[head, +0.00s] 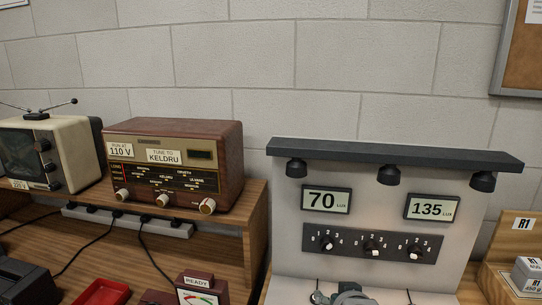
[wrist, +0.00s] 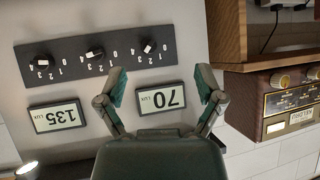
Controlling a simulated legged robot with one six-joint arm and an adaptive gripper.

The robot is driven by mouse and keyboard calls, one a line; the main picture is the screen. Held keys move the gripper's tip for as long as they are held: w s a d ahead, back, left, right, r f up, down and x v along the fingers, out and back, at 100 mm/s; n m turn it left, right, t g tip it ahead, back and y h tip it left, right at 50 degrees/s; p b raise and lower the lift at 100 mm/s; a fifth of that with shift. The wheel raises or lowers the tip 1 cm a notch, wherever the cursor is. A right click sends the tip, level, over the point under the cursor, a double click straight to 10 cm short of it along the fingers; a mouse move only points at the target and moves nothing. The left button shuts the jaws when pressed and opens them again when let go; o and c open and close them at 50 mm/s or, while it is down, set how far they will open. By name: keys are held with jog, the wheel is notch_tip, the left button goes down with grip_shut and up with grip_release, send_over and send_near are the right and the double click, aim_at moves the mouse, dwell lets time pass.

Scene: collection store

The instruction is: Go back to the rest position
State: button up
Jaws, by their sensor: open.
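My gripper (wrist: 161,82) is open and empty in the wrist view, which shows the scene upside down. Its two fingers are spread in front of the grey light panel (wrist: 192,22), one on each side of the display reading 70 (wrist: 161,98). I cannot tell whether a finger touches the panel. In the head view a dark grey piece of my arm shows at the bottom edge, in front of the panel (head: 285,225); the fingers cannot be made out there.
The panel carries displays reading 70 (head: 326,200) and 135 (head: 431,207), three dials (head: 374,247) and a lamp hood (head: 395,155). Left stand a wooden radio (head: 225,165), a television (head: 75,150) and a red tray (head: 103,292). A wooden R1 stand (head: 518,232) is right.

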jog(key=s+d+r+g, duration=0.2)
jog(key=s+g, duration=0.3)
jog(key=s, duration=1.1)
jog(key=shift+s+d+r+n+g+h, duration=0.2)
jog(key=shift+s+r+n+g+h, duration=0.05)
jog(key=shift+n+g+h, duration=0.05)
